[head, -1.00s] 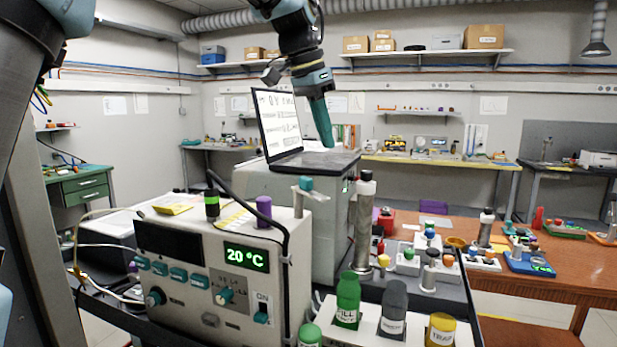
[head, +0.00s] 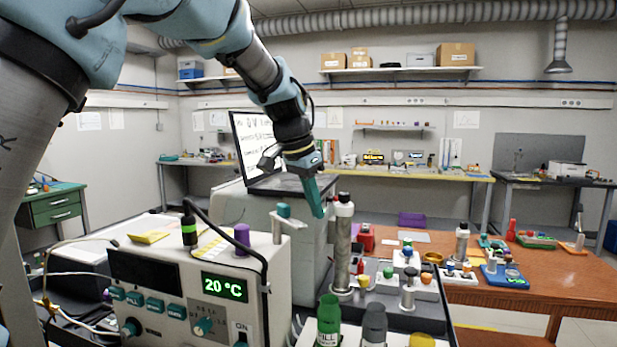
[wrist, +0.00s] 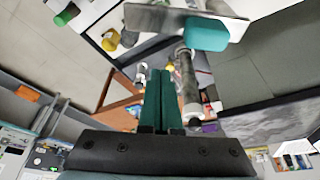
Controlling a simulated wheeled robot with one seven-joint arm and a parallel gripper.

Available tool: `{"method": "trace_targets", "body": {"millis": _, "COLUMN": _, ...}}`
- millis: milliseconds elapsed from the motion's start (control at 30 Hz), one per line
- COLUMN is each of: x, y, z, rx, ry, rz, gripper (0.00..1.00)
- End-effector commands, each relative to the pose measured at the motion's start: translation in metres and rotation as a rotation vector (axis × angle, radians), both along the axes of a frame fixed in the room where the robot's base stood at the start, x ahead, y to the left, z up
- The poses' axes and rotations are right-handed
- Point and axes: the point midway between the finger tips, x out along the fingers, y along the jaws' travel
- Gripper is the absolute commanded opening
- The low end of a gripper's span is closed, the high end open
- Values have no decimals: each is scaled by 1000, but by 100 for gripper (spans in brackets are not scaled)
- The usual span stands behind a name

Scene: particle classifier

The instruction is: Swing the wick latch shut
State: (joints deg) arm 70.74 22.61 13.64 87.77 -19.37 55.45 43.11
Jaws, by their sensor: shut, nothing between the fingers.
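A metal lever with a teal knob (head: 283,211), which looks like the wick latch, stands on the right end of the beige instrument (head: 150,262). In the wrist view the teal knob (wrist: 206,34) sits on a flat metal arm beyond my fingertips. My gripper (head: 317,213) is shut and empty, pointing down. In the head view it is to the right of the knob, with a visible gap, and beside the top of a metal column (head: 341,255). In the wrist view my two teal fingers (wrist: 157,75) lie together, pointing toward the column (wrist: 187,80).
A laptop (head: 255,145) sits on the grey cabinet (head: 262,228) behind. Green (head: 329,318) and grey (head: 374,322) bottles stand in front right. A black-and-green bottle (head: 189,229) and purple cap (head: 242,236) top the instrument. A wooden table (head: 545,288) is at right.

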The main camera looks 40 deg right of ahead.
Motion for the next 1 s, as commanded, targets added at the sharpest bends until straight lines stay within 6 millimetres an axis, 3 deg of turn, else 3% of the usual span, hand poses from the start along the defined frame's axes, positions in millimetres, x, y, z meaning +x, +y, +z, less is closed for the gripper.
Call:
{"method": "trace_targets", "body": {"millis": 100, "x": 1, "y": 21, "z": 6, "rx": -1, "ry": 1, "rz": 2, "gripper": 0}}
{"method": "trace_targets", "body": {"millis": 300, "x": 2, "y": 37, "z": 4, "rx": -2, "ry": 0, "rz": 1, "gripper": 0}}
{"method": "trace_targets", "body": {"millis": 1000, "x": 2, "y": 44, "z": 2, "rx": -1, "ry": 1, "rz": -47, "gripper": 0}}
